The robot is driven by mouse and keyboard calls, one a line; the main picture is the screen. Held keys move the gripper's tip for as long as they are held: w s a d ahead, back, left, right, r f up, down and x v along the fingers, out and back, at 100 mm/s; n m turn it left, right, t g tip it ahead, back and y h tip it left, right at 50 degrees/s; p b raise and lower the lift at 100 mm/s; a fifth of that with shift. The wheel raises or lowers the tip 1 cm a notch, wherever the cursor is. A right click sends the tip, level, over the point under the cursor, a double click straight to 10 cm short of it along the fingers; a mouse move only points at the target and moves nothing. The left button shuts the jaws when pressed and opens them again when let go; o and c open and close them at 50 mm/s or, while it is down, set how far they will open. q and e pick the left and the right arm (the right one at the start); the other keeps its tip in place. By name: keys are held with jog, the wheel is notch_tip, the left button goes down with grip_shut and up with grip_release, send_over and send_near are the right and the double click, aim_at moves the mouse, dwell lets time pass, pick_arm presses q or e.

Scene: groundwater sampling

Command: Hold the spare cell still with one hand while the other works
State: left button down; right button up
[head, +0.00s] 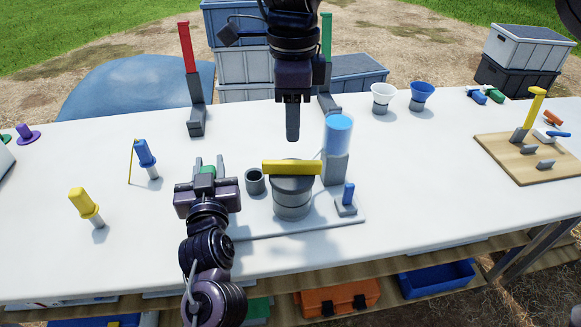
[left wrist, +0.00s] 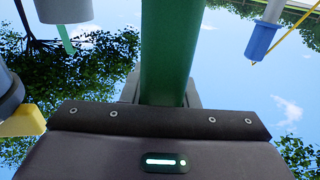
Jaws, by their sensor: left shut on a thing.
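My left gripper (head: 206,178) is shut on a green piece (head: 206,172), likely the spare cell, at the left end of the grey station plate (head: 300,231). In the left wrist view the green piece (left wrist: 165,55) runs straight out between the jaws; its far end is out of frame. My right gripper (head: 292,137) points down from the top of the head view, above and behind the grey drum (head: 292,198) with a yellow bar (head: 291,168) across it. Its fingers overlap from this side, so their gap is hidden. It appears apart from the things below it.
A small dark cup (head: 255,181), a blue-topped cylinder (head: 338,135) and a small blue-handled piece (head: 347,198) stand close around the drum. Blue (head: 145,154) and yellow (head: 84,203) probes stand at left. A wooden board (head: 515,168) lies right. The white table between is clear.

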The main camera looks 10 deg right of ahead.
aim_at(292, 161)
notch_tip(292, 161, down, 9)
jog(key=shift+f, duration=0.1)
dwell(0.4)
